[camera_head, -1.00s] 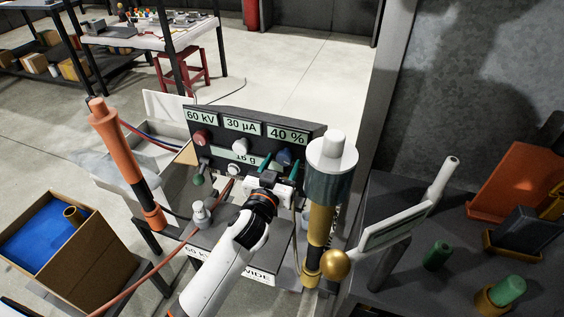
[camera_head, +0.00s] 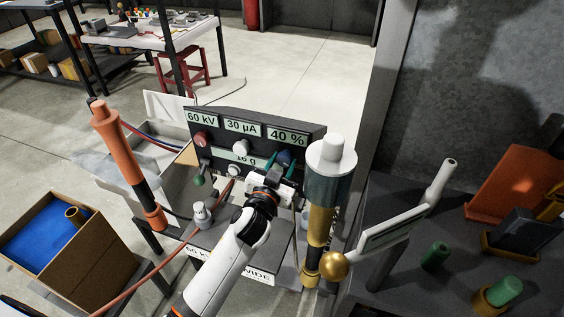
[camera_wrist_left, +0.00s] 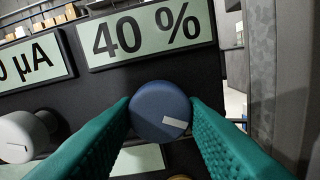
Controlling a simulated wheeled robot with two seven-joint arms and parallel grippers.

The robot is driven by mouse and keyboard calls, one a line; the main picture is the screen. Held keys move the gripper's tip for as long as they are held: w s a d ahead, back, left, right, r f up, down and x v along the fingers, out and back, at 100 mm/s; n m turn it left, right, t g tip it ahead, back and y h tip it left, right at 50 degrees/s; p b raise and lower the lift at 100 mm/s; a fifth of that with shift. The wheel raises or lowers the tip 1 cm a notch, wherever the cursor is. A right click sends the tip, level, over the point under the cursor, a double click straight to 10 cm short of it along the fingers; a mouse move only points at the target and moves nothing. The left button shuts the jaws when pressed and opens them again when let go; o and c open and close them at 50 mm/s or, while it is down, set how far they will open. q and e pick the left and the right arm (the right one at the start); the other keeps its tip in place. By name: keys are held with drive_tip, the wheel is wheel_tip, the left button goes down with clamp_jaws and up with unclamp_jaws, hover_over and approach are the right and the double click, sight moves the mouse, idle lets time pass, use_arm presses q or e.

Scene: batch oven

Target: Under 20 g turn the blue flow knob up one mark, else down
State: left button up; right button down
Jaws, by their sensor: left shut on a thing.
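The blue flow knob (camera_head: 284,156) is on the dark control panel below the 40 % label (camera_head: 288,137). In the left wrist view the round knob (camera_wrist_left: 160,108) has a pale mark pointing right and slightly down. My left gripper (camera_head: 281,161) is shut on it, with a teal finger on either side; it also shows in the left wrist view (camera_wrist_left: 160,118). The readout (camera_head: 243,158) low on the panel reads 16 g, partly covered by the knobs and gripper. My right gripper is not in view.
A red knob (camera_head: 201,139) and a white knob (camera_head: 241,147) sit left of the blue one. A green-tipped lever (camera_head: 198,180) is below. A tall column with a white top (camera_head: 331,152) stands close to the right.

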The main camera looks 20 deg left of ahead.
use_arm(q)
drive_tip(key=m, duration=0.3)
drive_tip(key=o, duration=1)
drive_tip(key=shift+c, duration=0.2)
drive_tip(key=s, duration=1.2)
drive_tip(key=shift+a, duration=0.2)
